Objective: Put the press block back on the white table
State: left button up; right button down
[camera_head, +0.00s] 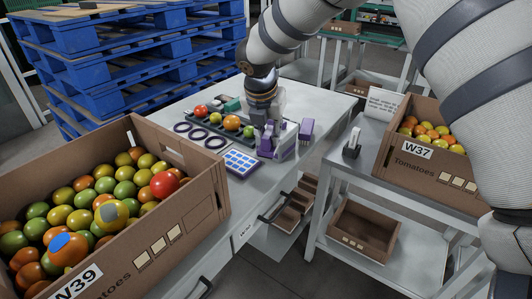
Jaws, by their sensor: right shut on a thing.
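My right gripper (272,140) points down over the white table (325,101), close to its right edge. It is shut on a purple piece, which looks like the press block (286,147). The fingers partly hide it, and I cannot tell whether its underside touches the table. A second, separate purple block (306,131) stands on the table just to the right of the gripper. My left gripper is not in view.
Left of the gripper are a dark tray with tomatoes (232,122), dark rings (200,134) and a blue-and-white card (241,162). A tomato crate W39 (200,205) fills the front left. Crate W37 (425,166) stands on a side table. Bare tabletop lies behind the gripper.

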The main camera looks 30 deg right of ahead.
jog(key=shift+w+f, duration=0.1)
jog(key=shift+f, duration=0.1)
notch_tip(320, 180, down, 6)
jog(key=shift+f+b, duration=0.1)
jog(key=shift+b, duration=0.6)
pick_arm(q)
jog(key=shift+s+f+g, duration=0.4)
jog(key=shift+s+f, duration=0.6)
pick_arm(e)
jog(key=shift+f, duration=0.75)
jog(key=shift+f, duration=0.35)
jog(key=c, duration=1.4)
grip_release()
jog(key=c, duration=0.3)
